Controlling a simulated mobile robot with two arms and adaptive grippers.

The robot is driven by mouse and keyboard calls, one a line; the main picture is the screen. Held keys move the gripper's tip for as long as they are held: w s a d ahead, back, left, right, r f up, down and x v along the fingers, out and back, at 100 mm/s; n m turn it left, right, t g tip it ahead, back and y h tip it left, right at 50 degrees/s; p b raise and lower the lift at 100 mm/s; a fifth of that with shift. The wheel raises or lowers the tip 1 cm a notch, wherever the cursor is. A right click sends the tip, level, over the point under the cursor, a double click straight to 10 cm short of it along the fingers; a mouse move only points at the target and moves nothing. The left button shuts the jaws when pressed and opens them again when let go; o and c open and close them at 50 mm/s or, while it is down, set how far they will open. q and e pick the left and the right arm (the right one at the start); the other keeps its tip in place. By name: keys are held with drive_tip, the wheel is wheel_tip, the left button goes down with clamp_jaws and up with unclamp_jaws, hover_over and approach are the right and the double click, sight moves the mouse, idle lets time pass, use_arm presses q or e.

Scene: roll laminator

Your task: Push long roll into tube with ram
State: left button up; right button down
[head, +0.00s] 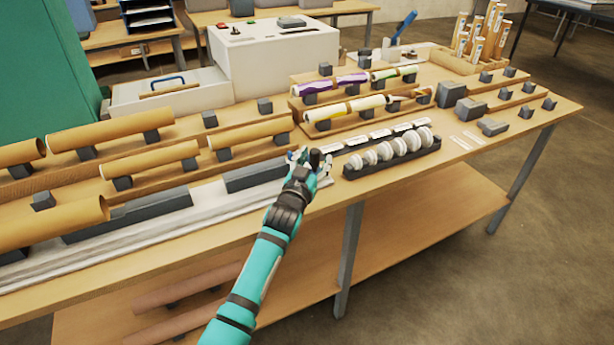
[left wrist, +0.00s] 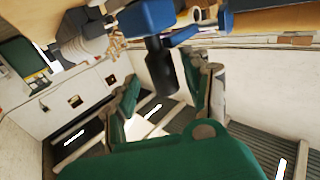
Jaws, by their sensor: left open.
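Several brown cardboard tubes lie on dark cradles at the left of the bench, including a large front tube (head: 50,224) and one behind it (head: 150,160). Long wrapped rolls, one purple and white (head: 330,85) and one yellow and white (head: 345,108), lie on cradles at the back middle. My left gripper (head: 311,160) is open at the right end of a pale rail (head: 200,215). In the left wrist view, a blue block with a black handle (left wrist: 160,62) shows near the open jaws (left wrist: 165,95); I cannot tell whether it is the ram. No right gripper shows.
A dark rack of white discs (head: 392,155) stands just right of my left gripper. A white machine (head: 272,60) stands behind. A wooden box of upright tubes (head: 465,60) is at the back right. Dark blocks stand along the right of the bench; its front right edge is clear.

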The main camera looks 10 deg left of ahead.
use_arm(q)
drive_tip(key=s+a, duration=0.1)
drive_tip(key=s, duration=0.9)
drive_tip(key=shift+a, duration=0.4)
